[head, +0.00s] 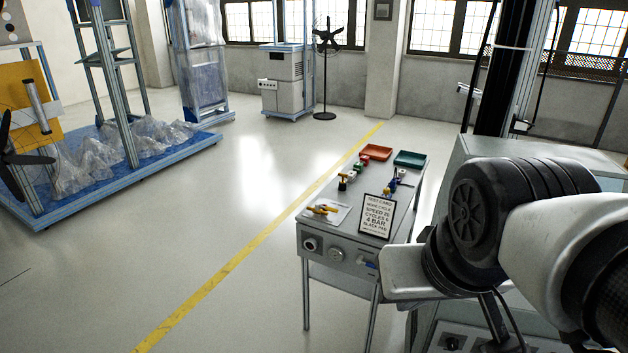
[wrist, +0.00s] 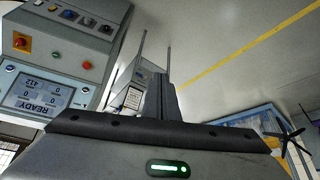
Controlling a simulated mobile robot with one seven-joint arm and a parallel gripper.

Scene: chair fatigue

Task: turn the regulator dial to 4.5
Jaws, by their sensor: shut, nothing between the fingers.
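A grey test table (head: 340,262) stands in the middle of the head view. Its front face carries a dark round knob (head: 311,244) at the left and a round, pale dial-like fitting (head: 336,254) beside it. I cannot tell which is the regulator dial, and no scale numbers are readable. My gripper (wrist: 165,85) is shut and empty, its fingers in the middle of the wrist view, apart from any dial. I cannot make out its fingertips in the head view, where my arm fills the right side.
Floor left of the table is free.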

